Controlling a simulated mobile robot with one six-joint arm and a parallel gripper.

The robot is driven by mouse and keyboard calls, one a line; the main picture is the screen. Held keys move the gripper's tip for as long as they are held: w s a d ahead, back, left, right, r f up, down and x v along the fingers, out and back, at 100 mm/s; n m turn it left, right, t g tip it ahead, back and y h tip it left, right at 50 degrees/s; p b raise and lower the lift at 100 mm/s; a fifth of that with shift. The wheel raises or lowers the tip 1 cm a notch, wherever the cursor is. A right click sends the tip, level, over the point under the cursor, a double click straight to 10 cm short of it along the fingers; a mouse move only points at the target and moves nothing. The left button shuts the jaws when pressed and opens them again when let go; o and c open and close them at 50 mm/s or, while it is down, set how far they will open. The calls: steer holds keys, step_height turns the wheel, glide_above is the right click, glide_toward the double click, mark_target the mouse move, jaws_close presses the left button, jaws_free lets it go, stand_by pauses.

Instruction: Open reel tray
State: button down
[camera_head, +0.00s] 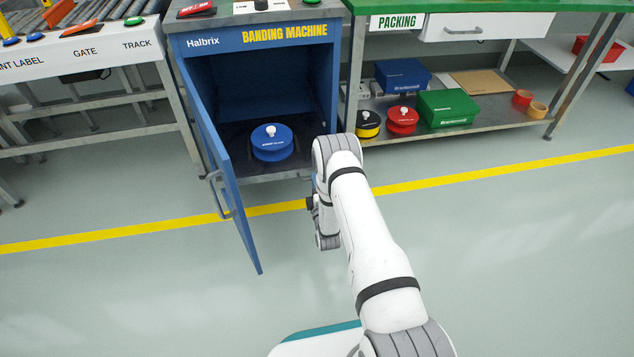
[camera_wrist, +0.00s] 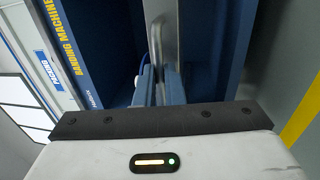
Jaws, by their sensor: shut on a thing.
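The blue banding machine (camera_head: 258,38) stands at the upper middle of the head view with its door (camera_head: 222,172) swung open to the left. A blue reel (camera_head: 272,142) with a white knob sits on the dark reel tray (camera_head: 234,160) low inside it. My gripper (camera_wrist: 160,88) shows in the wrist view, shut on a silver bar handle (camera_wrist: 166,38) in front of the machine's lower opening. It looks like the tray's handle. In the head view my arm hides the fingers and this handle.
The open door's lower corner juts out over the floor, left of my arm. A packing bench (camera_head: 396,42) stands at right, with boxes and reels on its shelf (camera_head: 470,124). A roller conveyor (camera_head: 90,105) is at left. The floor in front is clear.

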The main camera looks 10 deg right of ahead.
steer(key=c, duration=1.5)
jaws_free()
steer(key=s+p, duration=0.1)
steer(key=s, duration=0.1)
steer(key=s+f, duration=0.1)
steer(key=s, duration=0.2)
steer(key=s+p, duration=0.1)
steer(key=s, duration=0.1)
steer(key=shift+s+f+p, duration=0.25)
steer(key=shift+s+p, duration=0.1)
